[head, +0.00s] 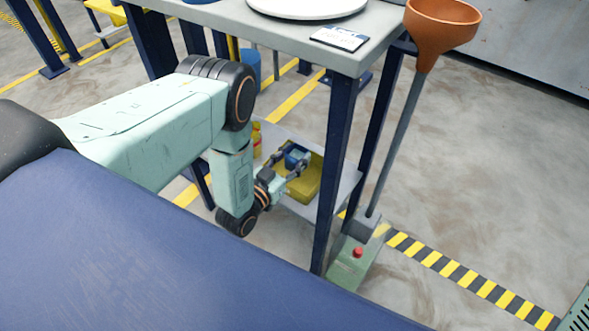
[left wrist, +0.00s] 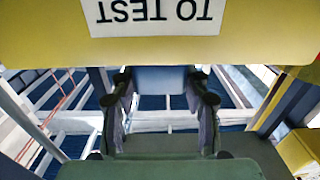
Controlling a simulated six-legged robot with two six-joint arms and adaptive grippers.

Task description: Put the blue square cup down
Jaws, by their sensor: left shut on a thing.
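My left gripper (head: 291,160) is shut on the blue square cup (head: 295,156) beside the grey lower shelf (head: 346,187) of the rack. In the head view the cup overlaps the upper left part of a yellow bin (head: 304,184); I cannot tell whether it is over or in front of the bin. The left wrist view shows the cup (left wrist: 160,79) between the two dark fingers of my left gripper (left wrist: 166,101). The yellow bin (left wrist: 262,42) fills the top of that view, its "TO TEST" label upside down. My right gripper is out of view.
The rack's grey top (head: 300,38) and dark blue legs (head: 337,165) stand close around my left arm. A yellow and red container (head: 256,141) is on the lower shelf. An orange funnel (head: 438,30) on a pole stands at right. Open floor (head: 480,160) lies beyond it.

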